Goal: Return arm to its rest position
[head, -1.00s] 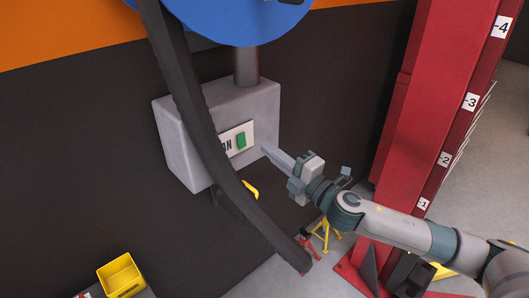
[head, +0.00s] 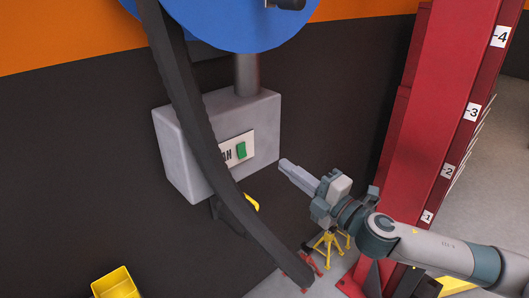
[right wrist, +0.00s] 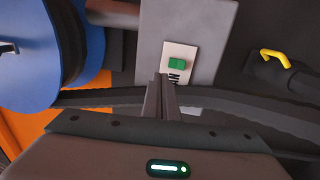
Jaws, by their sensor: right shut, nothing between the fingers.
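My right arm (head: 430,247) comes in from the lower right in the head view. My right gripper (head: 285,165) is shut and empty. It is apart from the grey box (head: 185,155), to the right of it. The box carries a pale plate with a green switch (head: 241,150). In the right wrist view the shut fingers (right wrist: 162,85) point towards the plate and the green switch (right wrist: 177,63). My left gripper does not show.
A thick black hose (head: 200,130) hangs from a blue reel (head: 235,20) and crosses in front of the box. A red lift post (head: 425,130) stands to the right behind my arm. Yellow stands (head: 328,248) and a yellow bin (head: 115,283) are low down.

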